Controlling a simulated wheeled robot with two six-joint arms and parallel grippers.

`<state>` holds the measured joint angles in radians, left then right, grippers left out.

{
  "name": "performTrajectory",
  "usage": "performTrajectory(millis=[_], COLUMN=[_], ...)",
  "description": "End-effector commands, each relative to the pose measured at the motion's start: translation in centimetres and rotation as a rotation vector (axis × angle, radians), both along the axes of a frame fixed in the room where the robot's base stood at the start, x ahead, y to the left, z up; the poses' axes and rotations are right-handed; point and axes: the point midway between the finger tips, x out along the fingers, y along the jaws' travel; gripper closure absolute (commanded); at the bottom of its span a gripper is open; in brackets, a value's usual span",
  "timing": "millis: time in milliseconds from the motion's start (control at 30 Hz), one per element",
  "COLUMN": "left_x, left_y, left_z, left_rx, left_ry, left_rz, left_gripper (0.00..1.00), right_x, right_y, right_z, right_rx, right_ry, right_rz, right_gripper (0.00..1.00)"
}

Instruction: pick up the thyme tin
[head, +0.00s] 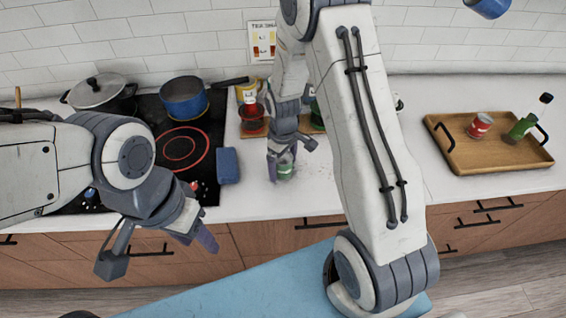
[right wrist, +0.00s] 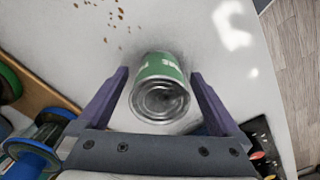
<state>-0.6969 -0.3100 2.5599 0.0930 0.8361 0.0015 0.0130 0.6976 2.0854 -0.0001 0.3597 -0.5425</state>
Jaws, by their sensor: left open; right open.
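The thyme tin, taken to be the green-banded tin (right wrist: 160,70), stands on the white counter between the open fingers of my right gripper (right wrist: 158,100) in the right wrist view. Its silver lid faces the camera, and its label is only partly visible. In the head view the tin (head: 285,171) shows low between the fingers of my right gripper (head: 284,165). I see clear gaps between the tin and the fingers in the wrist view. My left gripper (head: 155,250) is open and empty in front of the counter's edge at the left.
A blue sponge (head: 228,166) lies left of the tin, beside the cooktop with a blue pot (head: 184,98) and a grey pot (head: 103,93). Jars stand on a wooden board (head: 252,130) behind. A wooden tray (head: 465,160) at right holds a red can (head: 479,125) and a green bottle (head: 522,126). Crumbs (right wrist: 112,22) lie nearby.

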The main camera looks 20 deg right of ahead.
Motion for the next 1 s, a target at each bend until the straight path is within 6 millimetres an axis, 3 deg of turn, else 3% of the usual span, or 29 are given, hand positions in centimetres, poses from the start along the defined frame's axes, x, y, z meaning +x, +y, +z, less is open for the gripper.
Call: performTrajectory(millis=[200, 233, 467, 767, 1000], left_x=[0.0, 0.0, 0.0, 0.0, 0.0], left_y=[0.0, 0.0, 0.0, 0.0, 0.0], left_z=[0.0, 0.0, 0.0, -0.1, -0.8], left_rx=[0.000, 0.000, 0.000, 0.000, 0.000], left_ry=[0.000, 0.000, 0.000, 0.000, 0.000], left_rz=[0.000, 0.000, 0.000, 0.000, 0.000], left_gripper=[0.50, 0.50, 0.50, 0.50, 0.50], right_x=[0.1, 0.0, 0.0, 0.1, 0.1], right_y=[0.0, 0.0, 0.0, 0.0, 0.0], right_z=[-0.1, -0.1, -0.1, 0.0, 1.9], right_rx=[0.000, 0.000, 0.000, 0.000, 0.000], right_ry=[-0.001, -0.001, -0.001, -0.002, -0.006], right_rz=[0.000, 0.000, 0.000, 0.000, 0.000], right_gripper=[0.00, 0.04, 0.91, 0.91, 0.91])
